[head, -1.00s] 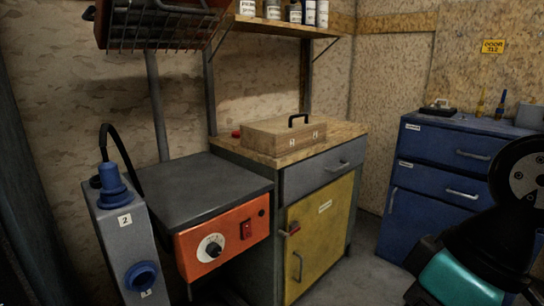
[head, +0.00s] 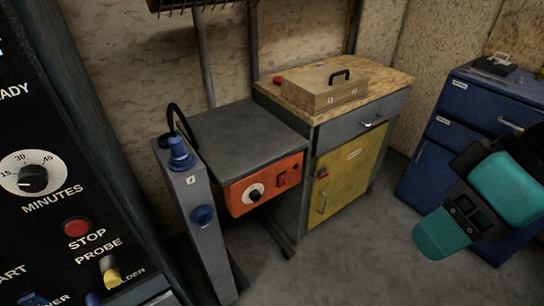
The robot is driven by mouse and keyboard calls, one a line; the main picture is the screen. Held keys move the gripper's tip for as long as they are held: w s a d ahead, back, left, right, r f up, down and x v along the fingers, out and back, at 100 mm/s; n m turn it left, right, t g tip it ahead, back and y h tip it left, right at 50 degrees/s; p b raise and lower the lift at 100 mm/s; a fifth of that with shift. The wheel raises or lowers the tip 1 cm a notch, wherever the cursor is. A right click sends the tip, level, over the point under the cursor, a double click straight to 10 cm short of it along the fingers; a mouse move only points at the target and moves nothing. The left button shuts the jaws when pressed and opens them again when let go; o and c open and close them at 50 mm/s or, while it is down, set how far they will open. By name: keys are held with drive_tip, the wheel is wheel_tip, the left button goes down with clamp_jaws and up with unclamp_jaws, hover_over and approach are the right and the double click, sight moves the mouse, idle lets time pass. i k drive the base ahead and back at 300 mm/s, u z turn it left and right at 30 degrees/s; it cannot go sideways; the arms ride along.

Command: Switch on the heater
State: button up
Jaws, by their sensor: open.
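An orange control panel (head: 262,185) on the front of a grey-topped unit (head: 245,130) carries a white dial with a black knob (head: 255,192) and a red switch (head: 282,180). I cannot tell the switch's position. A dark wire-grilled fixture (head: 190,4), possibly the heater, is cut off at the top edge. My gripper (head: 476,212), with teal and dark parts, is at the right of the head view. It is open, with nothing visible in it, and well apart from the panel.
A grey post (head: 197,230) with blue knobs stands left of the panel. A black panel (head: 70,150) with a minutes dial and buttons fills the left. A yellow-door cabinet (head: 345,175) bears a wooden case (head: 325,90). Blue drawers (head: 470,120) stand behind my arm. Floor at centre right is clear.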

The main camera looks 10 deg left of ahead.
sight(282, 178)
drive_tip(key=u, duration=0.05)
drive_tip(key=k, duration=0.65)
drive_tip(key=z, duration=0.4)
drive_tip(key=i, duration=1.2)
drive_tip(key=u, duration=0.7)
